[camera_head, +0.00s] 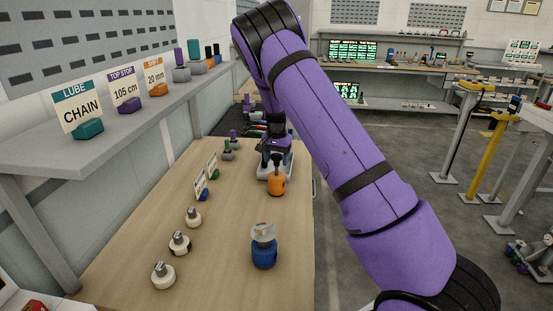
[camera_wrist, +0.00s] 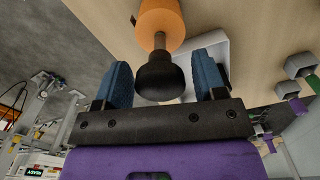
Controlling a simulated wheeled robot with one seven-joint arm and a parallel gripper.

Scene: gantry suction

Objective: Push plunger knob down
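The plunger has an orange body (camera_head: 277,184) with a dark stem and a black knob (camera_wrist: 160,78) on top. It stands upright on the wooden bench in the head view. The orange body (camera_wrist: 160,20) also shows at the top of the wrist view. My gripper (camera_head: 274,144) is above and beside the knob in the head view. In the wrist view its blue fingers (camera_wrist: 164,70) are apart, one on each side of the knob, with narrow gaps visible. The gripper is open and holds nothing. The exact height of the fingers against the knob is hard to tell.
A pale grey block (camera_head: 266,174) stands right behind the plunger. A blue container (camera_head: 264,253) with a clear top is nearer on the bench (camera_head: 230,225). A shelf (camera_head: 110,150) overhangs at left.

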